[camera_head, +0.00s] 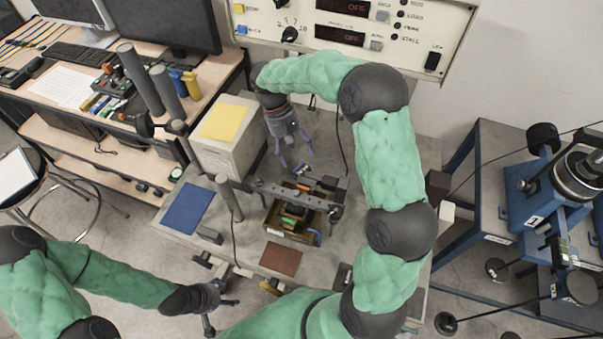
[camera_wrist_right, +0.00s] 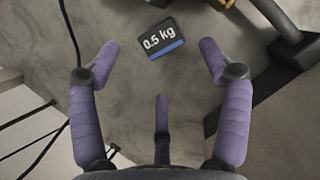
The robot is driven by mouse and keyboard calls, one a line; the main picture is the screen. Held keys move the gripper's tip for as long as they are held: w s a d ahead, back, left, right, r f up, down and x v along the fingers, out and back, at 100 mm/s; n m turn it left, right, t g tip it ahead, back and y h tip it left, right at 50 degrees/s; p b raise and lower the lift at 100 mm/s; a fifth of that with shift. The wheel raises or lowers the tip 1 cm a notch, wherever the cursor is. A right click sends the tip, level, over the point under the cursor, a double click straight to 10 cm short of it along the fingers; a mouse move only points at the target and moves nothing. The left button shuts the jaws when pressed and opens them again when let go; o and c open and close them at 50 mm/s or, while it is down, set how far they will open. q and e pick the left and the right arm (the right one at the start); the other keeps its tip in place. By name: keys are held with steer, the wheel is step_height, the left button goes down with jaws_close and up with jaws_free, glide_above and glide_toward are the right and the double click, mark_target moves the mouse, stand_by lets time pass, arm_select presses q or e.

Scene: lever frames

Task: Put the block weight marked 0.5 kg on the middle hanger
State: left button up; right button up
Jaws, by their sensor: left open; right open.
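The block weight marked 0.5 kg (camera_wrist_right: 163,38) is dark with a blue stripe and lies on the grey table top in the right wrist view, ahead of the fingertips and between their lines. My right gripper (camera_head: 296,160) is open, with purple fingers pointing down behind the lever beam (camera_head: 290,194). Its fingers also show in the right wrist view (camera_wrist_right: 158,60), apart from the block and empty. My left gripper (camera_head: 220,314) is open and empty at the table's front left. The middle hanger cannot be made out in these views.
A wooden tray (camera_head: 271,222) with small coloured parts sits by the beam. A blue mat (camera_head: 188,209) and a brown mat (camera_head: 281,259) lie on the table. A grey box (camera_head: 226,155) stands behind left. A dark cable (camera_wrist_right: 72,35) lies left of the block.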

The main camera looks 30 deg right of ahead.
mark_target(301, 169)
steer(key=shift+b+x, duration=0.6)
steer(key=shift+x, duration=2.6)
jaws_close()
